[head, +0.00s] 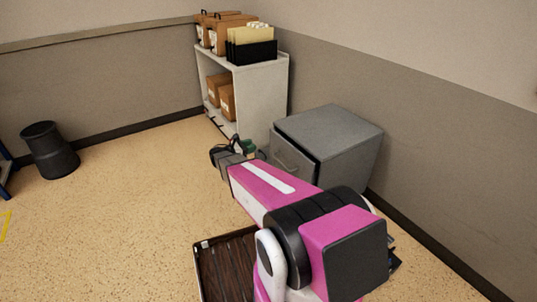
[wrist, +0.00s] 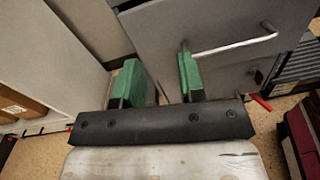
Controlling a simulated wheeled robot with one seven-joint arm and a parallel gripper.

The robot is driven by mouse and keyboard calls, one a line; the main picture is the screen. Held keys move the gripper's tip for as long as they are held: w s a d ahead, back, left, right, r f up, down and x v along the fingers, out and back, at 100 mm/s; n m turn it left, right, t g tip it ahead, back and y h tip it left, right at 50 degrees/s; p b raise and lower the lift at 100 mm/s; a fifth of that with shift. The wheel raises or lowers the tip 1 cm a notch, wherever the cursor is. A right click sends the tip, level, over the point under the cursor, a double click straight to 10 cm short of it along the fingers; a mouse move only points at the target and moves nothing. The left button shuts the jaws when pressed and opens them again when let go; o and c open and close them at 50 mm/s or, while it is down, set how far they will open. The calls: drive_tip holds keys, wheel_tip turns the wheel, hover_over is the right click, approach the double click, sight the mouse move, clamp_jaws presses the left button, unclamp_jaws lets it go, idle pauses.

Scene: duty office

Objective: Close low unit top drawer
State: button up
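The low grey unit (head: 345,130) stands against the right wall. Its top drawer front (head: 292,160) appears to stand a little proud of the body, with a dark gap behind its upper edge. My gripper (head: 246,146) is in front of the unit, at its left side. In the wrist view my gripper (wrist: 158,78) has its two green fingers apart, with nothing seen held between them. The grey drawer front (wrist: 215,20) and its pale bar handle (wrist: 235,45) are just beyond. The right finger overlaps the handle's left end; I cannot tell whether they touch.
A white shelf (head: 257,95) with boxes and a black file holder (head: 251,51) stands left of the unit. A black bin (head: 49,150) is by the left wall. A dark wooden surface (head: 226,268) lies near my base.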

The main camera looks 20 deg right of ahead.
sight(280, 162)
drive_tip(key=s+d+f+m+g+y, duration=0.1)
drive_tip(key=s+d+f+m+g, duration=0.15)
drive_tip(key=m, duration=0.75)
drive_tip(key=s+d+f+m+g+y, duration=0.1)
drive_tip(key=s+f+m+g, duration=0.3)
drive_tip(key=m, duration=0.6)
drive_tip(key=shift+t, duration=0.25)
drive_tip(key=x, duration=1)
drive_tip(key=shift+w+f, duration=0.15)
drive_tip(key=shift+w, duration=0.1)
drive_tip(key=shift+d, duration=0.1)
clamp_jaws()
